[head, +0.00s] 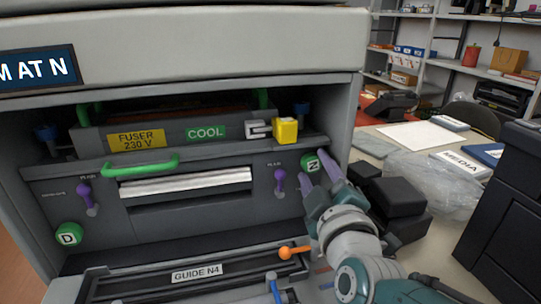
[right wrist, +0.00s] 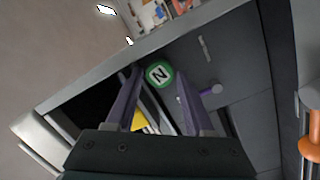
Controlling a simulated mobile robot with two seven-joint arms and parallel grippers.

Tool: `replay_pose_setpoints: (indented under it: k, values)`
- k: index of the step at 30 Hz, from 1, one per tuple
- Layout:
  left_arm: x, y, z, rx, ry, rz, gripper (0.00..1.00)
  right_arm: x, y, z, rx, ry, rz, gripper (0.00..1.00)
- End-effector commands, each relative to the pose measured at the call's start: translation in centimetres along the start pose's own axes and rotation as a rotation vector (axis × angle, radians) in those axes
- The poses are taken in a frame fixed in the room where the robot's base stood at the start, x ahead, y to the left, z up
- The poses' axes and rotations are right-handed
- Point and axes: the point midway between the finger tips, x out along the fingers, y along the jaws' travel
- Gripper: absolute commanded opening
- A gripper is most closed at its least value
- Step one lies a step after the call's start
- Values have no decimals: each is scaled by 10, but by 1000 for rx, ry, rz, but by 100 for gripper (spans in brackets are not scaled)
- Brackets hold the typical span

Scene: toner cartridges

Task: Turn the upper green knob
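The upper green knob (head: 310,162), marked with a white N, is on the right side of the open printer's front panel. In the right wrist view the knob (right wrist: 158,74) shows just beyond and between the fingertips. My right gripper (head: 318,173) is open, with its two purple-grey fingers pointing at the knob from the right. In the right wrist view the gripper (right wrist: 158,80) holds nothing; I cannot tell whether a finger touches the knob. A lower green knob (head: 69,235), marked D, is at the panel's left. My left gripper is not in view.
A yellow block (head: 285,131) and a green handle (head: 141,166) stick out near the fuser. Purple levers (head: 279,181) and an orange knob (head: 293,252) are close by. Black boxes (head: 396,196) stand on the table right of my gripper.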

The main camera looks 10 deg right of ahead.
Motion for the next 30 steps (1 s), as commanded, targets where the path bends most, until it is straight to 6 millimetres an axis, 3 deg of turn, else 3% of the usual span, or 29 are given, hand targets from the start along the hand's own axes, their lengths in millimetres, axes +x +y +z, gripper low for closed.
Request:
replay_pose_setpoints:
  k: [2, 13, 20, 30]
  values:
    - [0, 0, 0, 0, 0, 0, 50, 0, 0, 0, 0, 0, 0, 43]
    - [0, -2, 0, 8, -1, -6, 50, 0, 0, 0, 0, 0, 1, 1]
    - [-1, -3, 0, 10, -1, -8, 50, 0, 1, 0, 18, -1, -1, 0]
    - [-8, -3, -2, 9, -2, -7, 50, 0, 3, -1, 342, -26, -38, 0]
